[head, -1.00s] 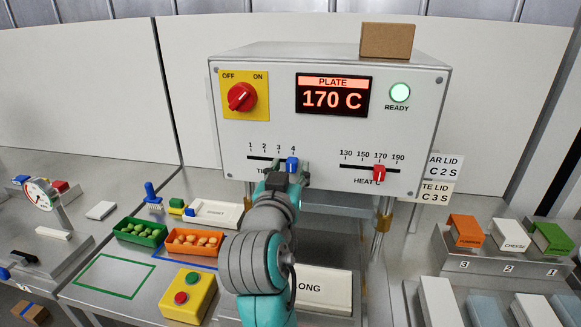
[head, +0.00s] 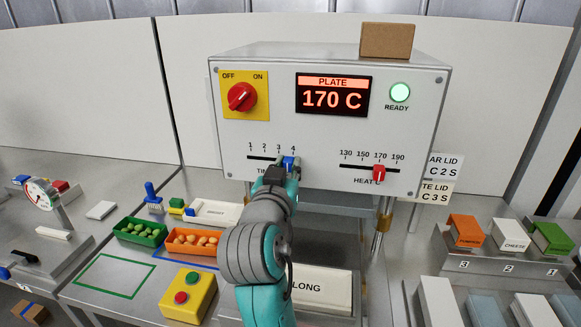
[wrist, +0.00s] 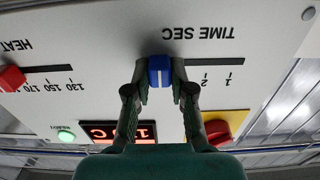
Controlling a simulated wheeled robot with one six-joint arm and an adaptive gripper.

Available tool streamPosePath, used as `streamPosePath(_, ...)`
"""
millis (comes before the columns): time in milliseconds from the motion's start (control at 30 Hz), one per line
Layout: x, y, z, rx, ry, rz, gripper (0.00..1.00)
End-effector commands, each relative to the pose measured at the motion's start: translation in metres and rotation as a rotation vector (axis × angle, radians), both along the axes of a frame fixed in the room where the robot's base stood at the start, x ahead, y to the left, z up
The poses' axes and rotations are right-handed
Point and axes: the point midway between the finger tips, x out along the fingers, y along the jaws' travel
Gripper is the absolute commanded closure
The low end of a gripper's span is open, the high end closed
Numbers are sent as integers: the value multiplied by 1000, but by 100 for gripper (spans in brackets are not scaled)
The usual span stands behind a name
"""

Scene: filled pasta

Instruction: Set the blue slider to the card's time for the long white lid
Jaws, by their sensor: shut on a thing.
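The blue slider (head: 289,162) sits on the TIME SEC scale of the front panel, near the 4 mark and slightly toward 3. My gripper (head: 284,170) is shut on it. In the wrist view the fingers of my gripper (wrist: 160,80) hold both sides of the blue slider (wrist: 160,66); marks 1 and 2 show, 3 and 4 are hidden. The card (head: 437,192) right of the panel is partly covered; its lower row reads "TE LID" and "C 3 S", its upper row "AR LID" and "C 2 S". A white plate marked LONG (head: 322,287) lies below the panel, partly behind my arm.
The red heat slider (head: 379,173) stands at 170. The display (head: 332,97) reads PLATE 170 C and the READY lamp (head: 400,92) glows green. A red knob (head: 241,97) is at upper left. Trays of pasta (head: 193,241) and a yellow button box (head: 187,297) are at lower left.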

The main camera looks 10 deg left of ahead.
Motion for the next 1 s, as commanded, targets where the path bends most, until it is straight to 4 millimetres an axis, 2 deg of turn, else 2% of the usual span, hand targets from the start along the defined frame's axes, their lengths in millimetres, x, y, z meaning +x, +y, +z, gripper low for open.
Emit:
streamPosePath(133, 0, 23, 0, -1, 1, 5, 100)
streamPosePath(400, 1, 23, 0, -1, 1, 1, 100)
streamPosePath(433, 1, 23, 0, -1, 1, 1, 70)
streamPosePath(500, 1, 23, 0, -1, 1, 1, 52)
streamPosePath(833, -1, 23, 0, 0, 0, 1, 52)
streamPosePath(1000, -15, 24, 0, 1, 0, 3, 52)
